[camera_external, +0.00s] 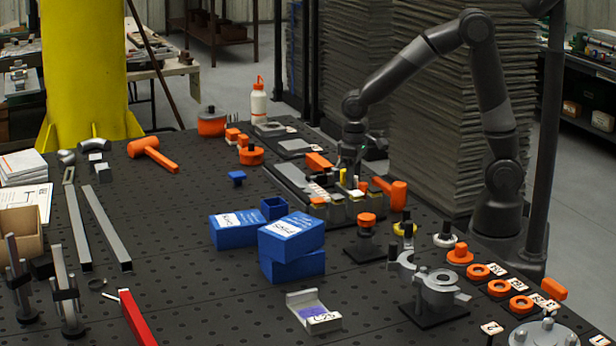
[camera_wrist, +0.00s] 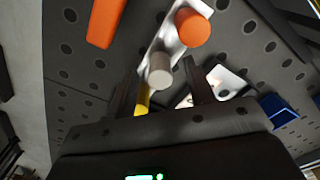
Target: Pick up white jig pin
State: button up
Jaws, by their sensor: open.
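A pale grey-white pin (camera_wrist: 160,70), seemingly the white jig pin, stands in a light metal holder (camera_wrist: 158,47) in the wrist view. My gripper (camera_wrist: 161,78) is open, with its two dark fingers on either side of this pin's line of sight. I cannot tell how far the fingertips are from the pin. An orange-topped pin (camera_wrist: 193,28) is beyond it, and a yellow pin (camera_wrist: 142,98) is beside the left finger. In the external view my gripper (camera_external: 349,168) points down over the pin rack (camera_external: 290,178). The white pin is hard to single out there.
Blue boxes (camera_external: 292,236) stand left of the rack. An orange mallet (camera_external: 394,191) lies right of it, and also shows in the wrist view (camera_wrist: 105,22). An orange-capped post (camera_external: 366,222) stands in front. The perforated table (camera_external: 190,250) has free room at left centre.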

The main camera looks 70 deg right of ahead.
jog(key=shift+f, duration=0.75)
jog(key=shift+c, duration=0.3)
grip_shut()
jog(key=shift+r, duration=0.1)
